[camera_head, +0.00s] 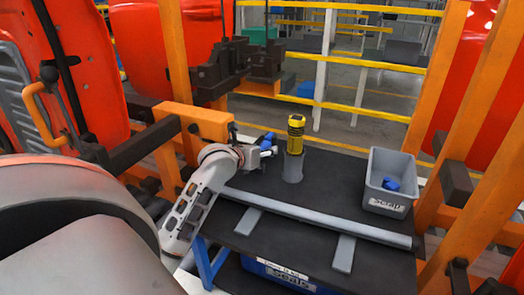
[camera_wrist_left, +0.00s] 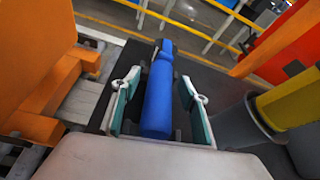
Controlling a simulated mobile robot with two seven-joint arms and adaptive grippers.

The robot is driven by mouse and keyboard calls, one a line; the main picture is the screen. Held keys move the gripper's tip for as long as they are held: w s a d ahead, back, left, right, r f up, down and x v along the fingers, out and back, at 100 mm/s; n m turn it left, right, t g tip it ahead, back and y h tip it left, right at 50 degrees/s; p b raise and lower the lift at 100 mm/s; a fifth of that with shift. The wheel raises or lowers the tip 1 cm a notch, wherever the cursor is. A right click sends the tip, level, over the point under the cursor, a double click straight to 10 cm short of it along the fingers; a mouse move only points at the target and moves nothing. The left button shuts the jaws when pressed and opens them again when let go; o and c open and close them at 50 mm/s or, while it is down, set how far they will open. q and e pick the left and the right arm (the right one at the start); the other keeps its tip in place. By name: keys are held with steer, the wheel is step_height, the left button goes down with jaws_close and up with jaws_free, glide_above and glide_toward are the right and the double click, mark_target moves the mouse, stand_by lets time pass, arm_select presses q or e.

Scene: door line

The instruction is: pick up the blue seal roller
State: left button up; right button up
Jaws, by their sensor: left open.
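The blue seal roller (camera_head: 268,137) lies on the dark tabletop at the left, mostly hidden by my left gripper in the head view. In the left wrist view the roller (camera_wrist_left: 158,98) is a long blue cylinder with a narrower neck and a blue end piece at the far end. My left gripper (camera_head: 262,151) is over it. In the left wrist view the left gripper (camera_wrist_left: 161,78) is open, with one finger on each side of the roller and a visible gap to both. My right gripper is not in view.
A yellow-and-black tool (camera_head: 296,126) stands in a grey holder (camera_head: 292,168) just right of the gripper. A grey bin (camera_head: 387,203) holding a small blue piece (camera_head: 390,184) is farther right. A long grey bar (camera_head: 318,217) crosses the dark table (camera_head: 334,170). Orange posts flank the table.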

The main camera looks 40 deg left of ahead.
mark_target(262, 145)
arm_select(q)
jaws_close()
steer(key=shift+r, duration=0.15)
step_height(262, 145, up, 20)
stand_by(0.6)
